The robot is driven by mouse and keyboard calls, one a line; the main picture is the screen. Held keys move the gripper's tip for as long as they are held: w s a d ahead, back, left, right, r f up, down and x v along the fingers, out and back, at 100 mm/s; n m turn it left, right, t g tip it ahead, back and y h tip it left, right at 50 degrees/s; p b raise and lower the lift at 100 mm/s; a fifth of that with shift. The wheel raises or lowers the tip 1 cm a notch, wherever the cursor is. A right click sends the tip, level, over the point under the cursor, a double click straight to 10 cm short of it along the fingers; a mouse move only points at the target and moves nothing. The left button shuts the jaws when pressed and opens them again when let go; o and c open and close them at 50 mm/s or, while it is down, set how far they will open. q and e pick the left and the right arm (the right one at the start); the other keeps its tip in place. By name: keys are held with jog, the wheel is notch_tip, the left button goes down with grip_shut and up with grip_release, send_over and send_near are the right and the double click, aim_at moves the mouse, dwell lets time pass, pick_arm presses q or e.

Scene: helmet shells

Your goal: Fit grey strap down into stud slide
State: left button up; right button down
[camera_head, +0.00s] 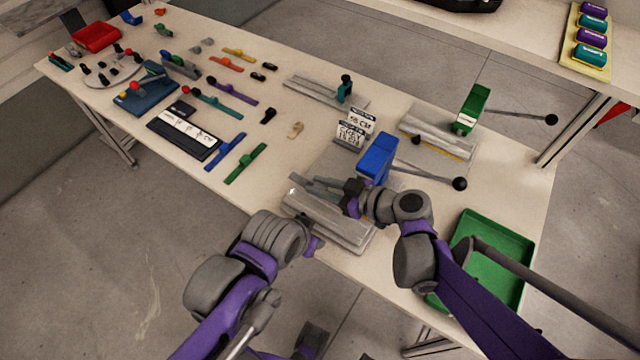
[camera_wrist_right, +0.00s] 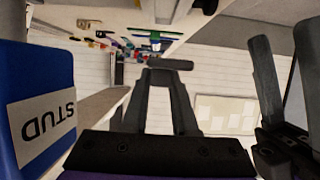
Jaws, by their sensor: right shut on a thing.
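My right gripper (camera_head: 350,193) is above the slide, in front of the block, shut on the grey strap (camera_head: 318,184). The strap's end shows as a bar across the fingertips in the wrist view (camera_wrist_right: 171,63). Whether the strap touches the slide is unclear. My left gripper (camera_wrist_right: 285,60) appears open and empty at the wrist view's right edge; my left wrist hides it in the head view.
A green block fixture (camera_head: 470,110) with a lever stands at the back right. Label cards (camera_head: 355,128) stand behind the blue block. A green tray (camera_head: 515,220) is at the right. Coloured straps and small parts cover the table's left. My left arm is close to the slide's front.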

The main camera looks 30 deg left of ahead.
aim_at(320, 209)
jog(key=shift+f+b, duration=2.2)
jog(key=shift+f, duration=0.7)
jog(key=shift+f+b, duration=0.7)
jog(key=shift+r, duration=0.15)
jog(key=shift+r+p, duration=0.3)
jog(key=shift+f+b, duration=0.35)
jog(key=shift+b, duration=0.05)
dwell(1.3)
jog(key=shift+s+f, duration=0.15)
